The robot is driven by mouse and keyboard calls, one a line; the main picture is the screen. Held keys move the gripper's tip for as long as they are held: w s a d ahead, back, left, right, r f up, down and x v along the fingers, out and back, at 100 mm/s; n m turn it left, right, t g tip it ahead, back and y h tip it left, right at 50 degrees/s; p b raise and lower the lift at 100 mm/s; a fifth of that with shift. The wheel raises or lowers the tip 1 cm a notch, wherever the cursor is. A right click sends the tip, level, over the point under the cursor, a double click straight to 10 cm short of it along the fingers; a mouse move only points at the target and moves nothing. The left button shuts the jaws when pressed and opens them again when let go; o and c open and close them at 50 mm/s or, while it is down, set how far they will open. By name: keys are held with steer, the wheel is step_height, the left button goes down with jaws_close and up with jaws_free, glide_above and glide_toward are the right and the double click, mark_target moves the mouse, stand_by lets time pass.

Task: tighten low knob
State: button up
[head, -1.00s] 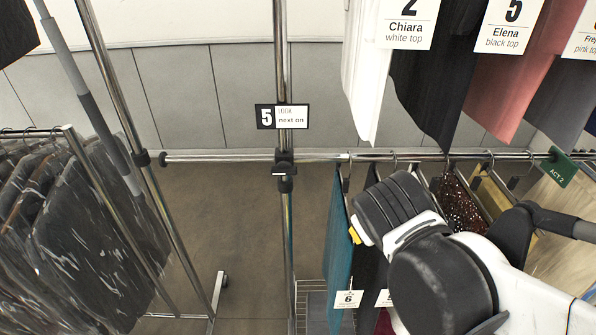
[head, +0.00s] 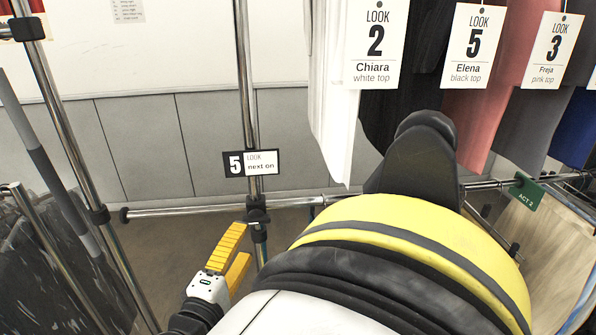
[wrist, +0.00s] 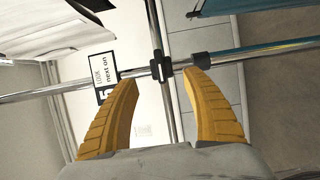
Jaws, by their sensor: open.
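A black clamp (head: 257,204) joins the chrome upright to the horizontal rail. A smaller black collar (head: 259,232) sits just below it on the upright; I cannot tell which part is the low knob. My gripper (head: 244,243) has yellow fingers, open and empty, left of and close to the collar. In the wrist view the clamp (wrist: 161,69) shows in the gap between the fingertips of my gripper (wrist: 161,77), beyond them. The collar (wrist: 201,60) shows there near the right fingertip; contact cannot be told.
A "5 LOOK next on" sign (head: 251,163) is fixed to the upright above the clamp. Labelled tops, including a white top (head: 330,100), hang at upper right. A green ACT 2 tag (head: 526,192) is on the rail. A rack of dark garments (head: 40,250) stands at left.

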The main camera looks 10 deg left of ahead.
mark_target(255, 223)
steer(key=w, duration=0.2)
steer(key=w+d+b, duration=0.1)
steer(key=w, duration=0.5)
steer(key=shift+w+d+b, duration=0.1)
steer(key=shift+d+b, duration=0.05)
steer(key=shift+b, duration=0.2)
steer(key=c, duration=1.2)
